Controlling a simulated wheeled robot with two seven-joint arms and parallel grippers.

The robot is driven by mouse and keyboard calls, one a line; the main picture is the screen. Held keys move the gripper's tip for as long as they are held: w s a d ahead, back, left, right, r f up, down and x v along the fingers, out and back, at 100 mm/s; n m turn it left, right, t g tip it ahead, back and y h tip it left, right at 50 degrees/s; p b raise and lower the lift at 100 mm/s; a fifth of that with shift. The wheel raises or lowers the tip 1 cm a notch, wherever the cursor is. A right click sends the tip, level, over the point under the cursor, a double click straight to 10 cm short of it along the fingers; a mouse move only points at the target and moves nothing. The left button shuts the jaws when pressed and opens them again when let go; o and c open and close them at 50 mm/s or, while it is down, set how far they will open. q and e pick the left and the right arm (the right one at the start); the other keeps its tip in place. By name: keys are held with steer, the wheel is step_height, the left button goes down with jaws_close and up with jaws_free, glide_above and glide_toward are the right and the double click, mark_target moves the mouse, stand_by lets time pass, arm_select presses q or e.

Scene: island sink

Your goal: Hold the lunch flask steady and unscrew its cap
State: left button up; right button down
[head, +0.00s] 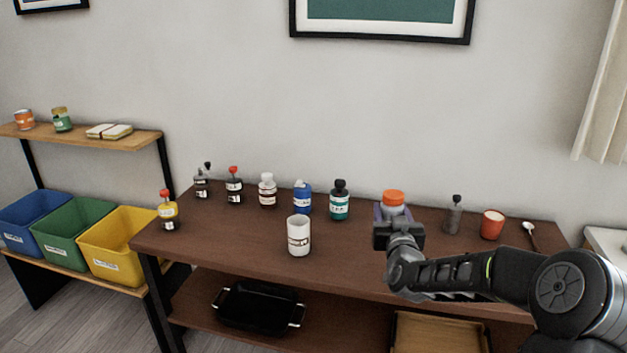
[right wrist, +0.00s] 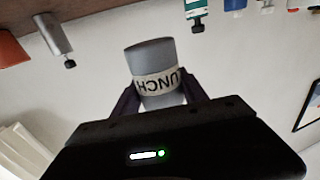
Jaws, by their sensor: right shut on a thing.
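The lunch flask (head: 393,209) has an orange cap (head: 393,197) on its top and stands out at the right half of the table, in my right gripper (head: 398,220). In the right wrist view the flask (right wrist: 151,55) shows as a grey cylinder with a pale label (right wrist: 158,84) reading LUNCH upside down. The right fingers (right wrist: 163,98) close on both sides of it. The cap is hidden there behind the gripper. My left gripper is in neither view.
A white mug (head: 298,235) stands near the front edge of the brown table (head: 345,258). Several bottles line the back left. A grey bottle (head: 454,216), an orange cup (head: 492,224) and a spoon (head: 530,234) are at right. A black tray (head: 258,305) sits below.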

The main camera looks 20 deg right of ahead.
steer(key=shift+r, duration=0.15)
steer(key=shift+d+r, duration=0.1)
steer(key=shift+r, duration=0.25)
steer(key=shift+s+a, duration=0.2)
steer(key=shift+s, duration=0.2)
steer(key=s+a+f+n+y+p, duration=0.1)
steer(key=a+f+n+y+p, duration=0.1)
steer(key=a, duration=1.2)
steer(key=s+a+f+n+t+y+p, duration=0.1)
steer(key=a+f+y, duration=0.4)
steer(key=a, duration=0.9)
steer(key=shift+s+a+f+n+t+y+p, duration=0.3)
steer(key=shift+s+a+f+n+p, duration=0.25)
steer(key=shift+n+p, duration=0.4)
steer(key=shift+w+d, duration=0.1)
steer(key=shift+d, duration=0.05)
steer(key=s+a+f+n+g+y, duration=0.2)
steer(key=s+a+f+n+y, duration=0.1)
steer(key=a, duration=0.4)
steer(key=s+a+f+n+g+y, duration=0.2)
steer(key=s+a+f+n+y, duration=0.2)
steer(key=s+a+y, duration=0.3)
steer(key=shift+s+a+n+y, duration=0.25)
steer(key=shift+a+n+y, duration=0.3)
steer(key=shift+a+y, duration=0.2)
